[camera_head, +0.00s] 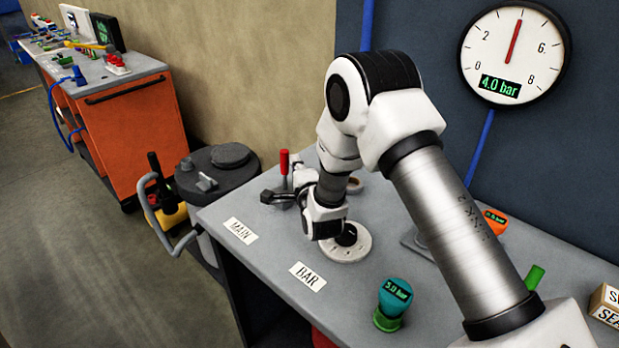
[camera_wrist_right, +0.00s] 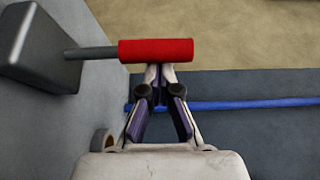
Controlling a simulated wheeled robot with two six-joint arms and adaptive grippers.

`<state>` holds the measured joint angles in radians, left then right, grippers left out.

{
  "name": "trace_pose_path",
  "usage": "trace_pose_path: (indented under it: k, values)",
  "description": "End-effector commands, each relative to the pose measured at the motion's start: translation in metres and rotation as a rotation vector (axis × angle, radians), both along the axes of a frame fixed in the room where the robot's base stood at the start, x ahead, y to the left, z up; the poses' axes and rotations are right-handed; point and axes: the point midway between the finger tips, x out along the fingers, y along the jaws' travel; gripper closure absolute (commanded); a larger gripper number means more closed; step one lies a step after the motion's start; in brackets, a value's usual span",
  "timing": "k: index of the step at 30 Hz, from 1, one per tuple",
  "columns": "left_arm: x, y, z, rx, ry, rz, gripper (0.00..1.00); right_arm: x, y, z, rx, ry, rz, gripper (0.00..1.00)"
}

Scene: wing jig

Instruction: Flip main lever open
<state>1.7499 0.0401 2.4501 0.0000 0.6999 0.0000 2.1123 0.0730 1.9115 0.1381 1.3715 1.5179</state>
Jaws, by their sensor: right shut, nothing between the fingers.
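The main lever has a red handle (camera_head: 284,162) that stands upright near the back left of the grey bench, behind the MAIN label (camera_head: 241,231). In the right wrist view the red handle (camera_wrist_right: 157,51) sits on a grey rod that comes out of a dark grey block (camera_wrist_right: 36,48). My right gripper (camera_wrist_right: 160,74) is shut and empty. Its fingertips are right at the side of the red handle; I cannot tell whether they touch. In the head view the gripper is small and partly hidden by its own wrist. My left gripper is not in view.
The wall gauge (camera_head: 514,55) reads 4.0 bar. A grey tank (camera_head: 218,180) stands left of the bench.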

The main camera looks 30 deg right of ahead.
Motion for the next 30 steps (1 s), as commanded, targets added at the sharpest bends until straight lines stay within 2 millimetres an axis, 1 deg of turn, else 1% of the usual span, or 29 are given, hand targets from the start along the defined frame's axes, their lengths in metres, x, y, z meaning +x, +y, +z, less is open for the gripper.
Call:
trace_pose_path:
  k: [1,6,12,16,21,30]
  values:
    - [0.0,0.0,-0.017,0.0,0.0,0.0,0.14,-0.001,0.005,-0.009,-0.042,-0.015,0.002,1.0]
    - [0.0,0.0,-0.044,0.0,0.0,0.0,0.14,-0.007,0.02,-0.008,-0.193,-0.067,0.002,1.0]
    - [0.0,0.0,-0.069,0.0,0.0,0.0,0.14,-0.012,0.034,-0.008,-0.35,-0.123,0.001,1.0]
    - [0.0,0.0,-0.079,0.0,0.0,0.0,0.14,-0.014,0.04,-0.008,-0.43,-0.15,-0.001,1.0]
    - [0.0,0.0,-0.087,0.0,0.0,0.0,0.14,-0.016,0.045,-0.008,-0.429,-0.15,0.0,1.0]
    - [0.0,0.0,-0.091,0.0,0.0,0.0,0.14,-0.017,0.048,-0.009,-0.426,-0.146,0.0,1.0]
